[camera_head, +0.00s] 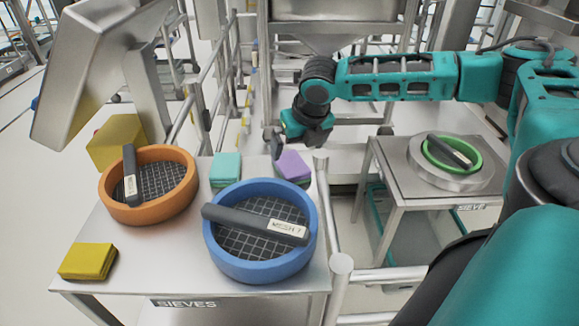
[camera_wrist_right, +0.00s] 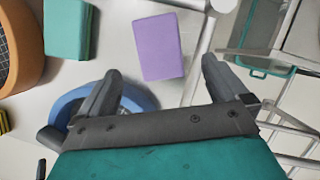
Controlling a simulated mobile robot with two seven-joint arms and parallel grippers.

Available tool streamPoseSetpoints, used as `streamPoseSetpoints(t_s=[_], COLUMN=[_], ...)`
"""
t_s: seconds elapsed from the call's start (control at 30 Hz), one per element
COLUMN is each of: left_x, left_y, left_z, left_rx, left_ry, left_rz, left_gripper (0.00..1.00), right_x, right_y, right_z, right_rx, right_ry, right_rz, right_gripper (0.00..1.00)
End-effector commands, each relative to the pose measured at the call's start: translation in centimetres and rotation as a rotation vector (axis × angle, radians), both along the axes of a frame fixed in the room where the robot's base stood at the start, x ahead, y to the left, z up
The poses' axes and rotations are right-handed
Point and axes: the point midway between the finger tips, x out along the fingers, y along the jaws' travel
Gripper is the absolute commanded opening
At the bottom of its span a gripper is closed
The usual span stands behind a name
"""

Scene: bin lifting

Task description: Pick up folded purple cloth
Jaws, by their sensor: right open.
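The folded purple cloth (camera_head: 293,166) lies on the back right of the metal sieve table (camera_head: 165,245), behind the blue sieve. In the right wrist view the purple cloth (camera_wrist_right: 159,46) shows as a rectangle beyond the space between the fingertips. My right gripper (camera_head: 297,146) is open and empty. It hangs above and just behind the cloth in the head view, and I see no contact. In the right wrist view, the right gripper's two fingers (camera_wrist_right: 162,68) are wide apart. My left gripper is in neither view.
A blue sieve (camera_head: 214,250) with a dark mesh handle stands just in front of the cloth. A teal cloth (camera_head: 226,167) lies to its left. An orange sieve (camera_head: 112,202) and yellow cloth (camera_head: 87,261) are farther left. A rail post (camera_head: 321,180) stands close on the right.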

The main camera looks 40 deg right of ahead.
Motion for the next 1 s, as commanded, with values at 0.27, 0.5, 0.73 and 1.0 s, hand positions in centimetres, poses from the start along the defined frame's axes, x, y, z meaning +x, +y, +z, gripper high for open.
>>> streamPoseSetpoints(t_s=[0.27, 0.5, 0.73, 1.0], left_x=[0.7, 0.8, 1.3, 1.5], left_y=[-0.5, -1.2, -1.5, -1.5], left_z=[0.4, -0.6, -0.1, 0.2], left_rx=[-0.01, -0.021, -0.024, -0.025], left_ry=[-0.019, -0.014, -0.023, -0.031], left_rz=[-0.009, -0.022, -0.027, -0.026], left_gripper=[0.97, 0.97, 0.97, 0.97], right_x=[1.0, 2.1, 2.6, 2.6], right_y=[-0.2, -0.4, -0.6, -0.6], right_z=[-2.6, -6.0, -7.1, -7.0], right_rx=[0.0, 0.001, 0.001, 0.001], right_ry=[-0.002, -0.001, -0.002, -0.001], right_rz=[0.0, 0.0, 0.001, 0.0], right_gripper=[1.0, 1.0, 1.0, 1.0])
